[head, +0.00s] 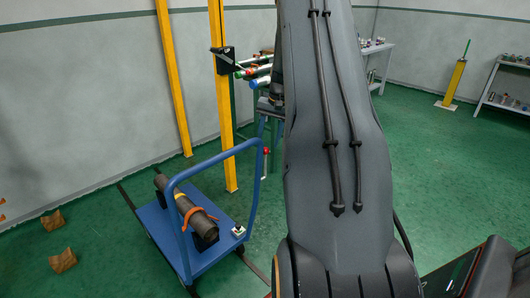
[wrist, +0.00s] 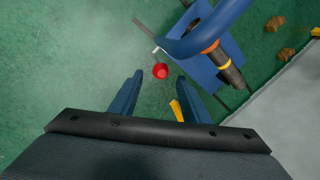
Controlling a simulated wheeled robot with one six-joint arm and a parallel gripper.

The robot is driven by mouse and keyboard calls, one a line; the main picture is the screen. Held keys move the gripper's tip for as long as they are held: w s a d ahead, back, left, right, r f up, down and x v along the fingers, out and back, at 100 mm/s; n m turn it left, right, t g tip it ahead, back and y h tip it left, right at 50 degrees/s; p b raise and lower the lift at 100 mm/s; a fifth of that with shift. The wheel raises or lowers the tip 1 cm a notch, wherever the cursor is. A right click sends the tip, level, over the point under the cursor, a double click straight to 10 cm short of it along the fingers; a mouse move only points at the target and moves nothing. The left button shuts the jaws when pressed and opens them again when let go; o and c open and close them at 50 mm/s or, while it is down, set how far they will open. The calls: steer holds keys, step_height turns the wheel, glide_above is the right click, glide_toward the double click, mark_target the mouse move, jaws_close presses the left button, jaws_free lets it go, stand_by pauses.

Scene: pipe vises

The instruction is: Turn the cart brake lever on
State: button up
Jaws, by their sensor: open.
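The blue cart (head: 208,243) stands on the green floor at the lower left of the head view, with its hoop handle (head: 255,190). A red ball knob (head: 266,150) on a thin pale rod, which looks like the brake lever, shows beside the handle. In the wrist view the red knob (wrist: 160,71) appears between my fingertips, and the blue handle (wrist: 205,35) is just above and right. My gripper (wrist: 159,77) is open and empty, its two fingers on either side of the knob in the picture. The distance to the knob is hard to tell.
A dark pipe (head: 192,212) with an orange strap lies on the cart. Yellow posts (head: 222,100) stand behind it, with a rack of coloured pipes (head: 255,70). Brown blocks (head: 62,260) lie on the floor at left. Open floor (head: 430,150) is at right.

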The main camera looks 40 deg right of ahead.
mark_target(266, 150)
steer(key=shift+w+a+f+p, duration=0.15)
steer(key=shift+f+p, duration=0.05)
steer(key=shift+f, duration=0.8)
steer(key=shift+w+a+f+p, duration=0.1)
steer(key=shift+w+f+p, duration=0.1)
steer(key=shift+f, duration=0.8)
steer(key=shift+w+a+f+p, duration=0.15)
steer(key=shift+f, duration=0.85)
jaws_close()
